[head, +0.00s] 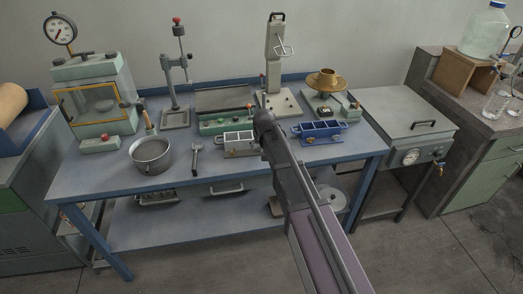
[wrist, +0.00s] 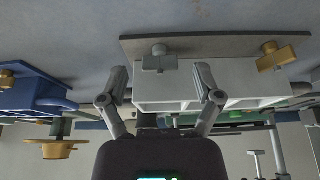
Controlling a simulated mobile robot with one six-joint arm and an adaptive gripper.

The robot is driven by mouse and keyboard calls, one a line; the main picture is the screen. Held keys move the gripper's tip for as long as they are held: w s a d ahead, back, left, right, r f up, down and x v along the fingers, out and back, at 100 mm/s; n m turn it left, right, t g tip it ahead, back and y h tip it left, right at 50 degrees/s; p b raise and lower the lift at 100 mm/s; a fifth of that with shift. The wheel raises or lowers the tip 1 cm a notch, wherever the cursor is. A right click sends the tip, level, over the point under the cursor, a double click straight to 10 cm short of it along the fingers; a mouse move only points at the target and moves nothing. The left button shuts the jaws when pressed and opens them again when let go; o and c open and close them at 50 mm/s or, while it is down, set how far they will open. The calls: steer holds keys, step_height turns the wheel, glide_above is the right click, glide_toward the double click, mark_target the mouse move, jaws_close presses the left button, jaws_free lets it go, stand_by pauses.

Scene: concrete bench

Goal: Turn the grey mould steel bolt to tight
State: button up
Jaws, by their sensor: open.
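The grey mould (head: 240,144) stands near the front edge of the blue bench, partly covered by my arm in the head view. In the wrist view, the mould (wrist: 180,98) fills the upper middle with its open compartments. The grey steel bolt (wrist: 159,62) is on its side, with a block-like head set crosswise. A brass bolt (wrist: 276,57) is farther right on the same side. My gripper (wrist: 160,83) is open, with one finger left and one right of the steel bolt in the picture. No contact with the bolt is visible.
A blue mould (head: 319,131) stands right of my arm; it also shows in the wrist view (wrist: 32,92). A wrench (head: 196,158) and a metal pot (head: 151,155) lie to the left. A brass bowl on a scale (head: 326,82) stands behind.

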steer(key=shift+w+f, duration=0.1)
steer(key=shift+f, duration=0.15)
steer(key=c, duration=1.1)
steer(key=shift+c, duration=0.2)
steer(key=shift+a+m+h, duration=0.15)
steer(key=shift+m+h, duration=0.75)
steer(key=shift+m, duration=1.4)
